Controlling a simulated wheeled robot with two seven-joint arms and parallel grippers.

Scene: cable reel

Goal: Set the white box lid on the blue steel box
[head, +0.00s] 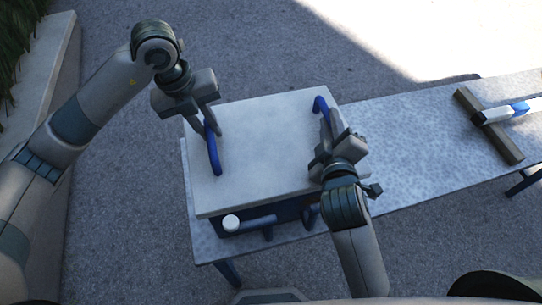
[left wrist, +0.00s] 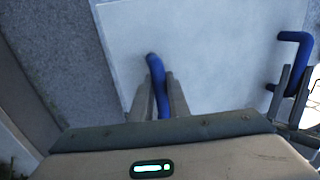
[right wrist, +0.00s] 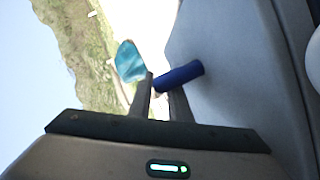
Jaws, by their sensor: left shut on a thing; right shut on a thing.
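The white box lid (head: 262,150) is a flat slab with two blue handles, and it covers the top of the blue steel box (head: 285,217). In the head view I cannot tell whether lid and box touch or a small gap lies between them. My left gripper (head: 206,130) is shut on the left blue handle (head: 213,154), which also shows in the left wrist view (left wrist: 156,72). My right gripper (head: 326,128) is shut on the right blue handle (head: 320,103), which also shows in the right wrist view (right wrist: 180,76). Most of the box is hidden under the lid.
The box stands on a grey speckled table (head: 415,140) that runs to the right. A dark wooden bar (head: 488,126) lies there with a white and blue piece (head: 508,112) across it. A white round cap (head: 231,222) shows at the box's front. The table between is clear.

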